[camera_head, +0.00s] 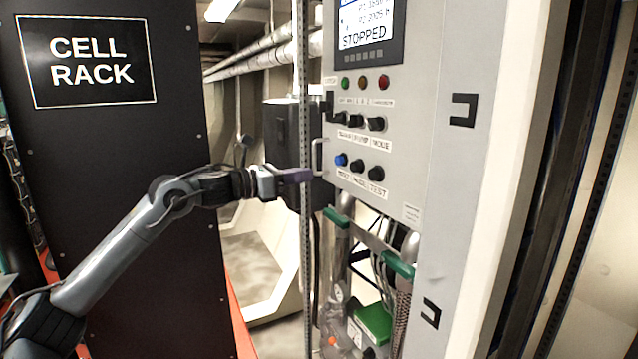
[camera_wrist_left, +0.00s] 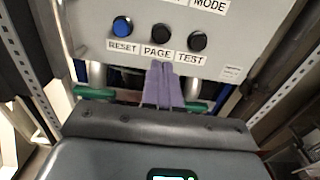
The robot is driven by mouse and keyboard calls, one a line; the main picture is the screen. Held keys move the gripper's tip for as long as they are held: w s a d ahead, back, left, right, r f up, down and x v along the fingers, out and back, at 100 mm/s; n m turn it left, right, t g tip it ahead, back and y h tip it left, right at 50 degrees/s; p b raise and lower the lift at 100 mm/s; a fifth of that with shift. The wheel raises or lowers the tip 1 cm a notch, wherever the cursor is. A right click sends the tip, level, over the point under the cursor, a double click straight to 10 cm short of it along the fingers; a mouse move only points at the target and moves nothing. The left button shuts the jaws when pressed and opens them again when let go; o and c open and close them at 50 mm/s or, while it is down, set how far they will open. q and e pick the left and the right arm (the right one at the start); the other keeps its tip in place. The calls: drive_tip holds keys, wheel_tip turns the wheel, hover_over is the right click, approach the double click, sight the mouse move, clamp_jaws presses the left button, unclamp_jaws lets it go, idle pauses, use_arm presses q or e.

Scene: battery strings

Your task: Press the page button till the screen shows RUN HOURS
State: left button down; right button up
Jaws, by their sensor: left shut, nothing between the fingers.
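The control panel's screen (camera_head: 366,27) shows at the top of the head view, cut off above, with two lines of figures and the word STOPPED. The page button (camera_wrist_left: 161,34) is the black middle one of three in the left wrist view, between the blue reset button (camera_wrist_left: 122,26) and the black test button (camera_wrist_left: 197,41). In the head view the page button (camera_head: 357,166) is in the panel's bottom row. My left gripper (camera_wrist_left: 162,66) is shut and empty, its purple fingertips below the PAGE label and apart from the button. My right gripper is not in view.
A metal handle (camera_head: 318,158) stands out at the panel's left edge, and a perforated upright (camera_head: 306,230) runs close to my left gripper. Pipes and green-handled valves (camera_head: 398,266) sit below the panel. A black cell rack (camera_head: 120,150) stands at the left.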

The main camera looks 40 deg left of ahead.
use_arm(q)
drive_tip(key=shift+v, duration=0.9)
